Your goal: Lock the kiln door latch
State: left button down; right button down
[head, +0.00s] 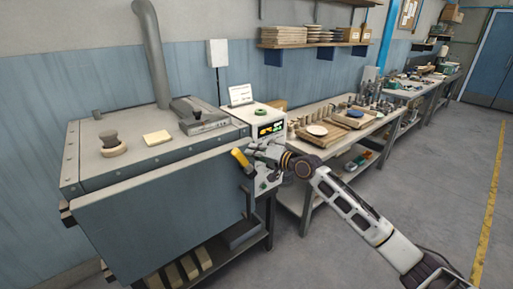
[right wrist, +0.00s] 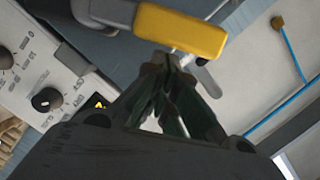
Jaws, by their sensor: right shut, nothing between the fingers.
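The kiln is a large box with a blue-grey front door (head: 165,222) at the left of the head view; the door looks closed or nearly so. A yellow latch handle (head: 240,158) sticks out at the door's upper right corner. It also crosses the top of the right wrist view as a yellow grip (right wrist: 180,28) on a grey metal bar. My right gripper (head: 256,154) is beside the handle; in the right wrist view its fingertips (right wrist: 168,62) are together and empty, just below the yellow grip. I cannot tell whether they touch it. My left gripper is not in view.
A control box (head: 262,122) with a lit display stands right behind the latch; its knobs (right wrist: 46,99) show close to the gripper. A workbench (head: 345,135) with trays and pottery stands to the right. The floor (head: 420,165) on the right is clear.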

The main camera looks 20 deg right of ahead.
pick_arm(q)
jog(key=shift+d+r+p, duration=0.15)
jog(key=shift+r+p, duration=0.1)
jog(key=shift+p, duration=0.05)
pick_arm(e)
jog(key=shift+s+a, duration=0.1)
jog(key=shift+a, duration=0.2)
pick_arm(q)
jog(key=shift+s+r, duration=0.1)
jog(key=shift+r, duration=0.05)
pick_arm(e)
jog(key=shift+n, duration=0.4)
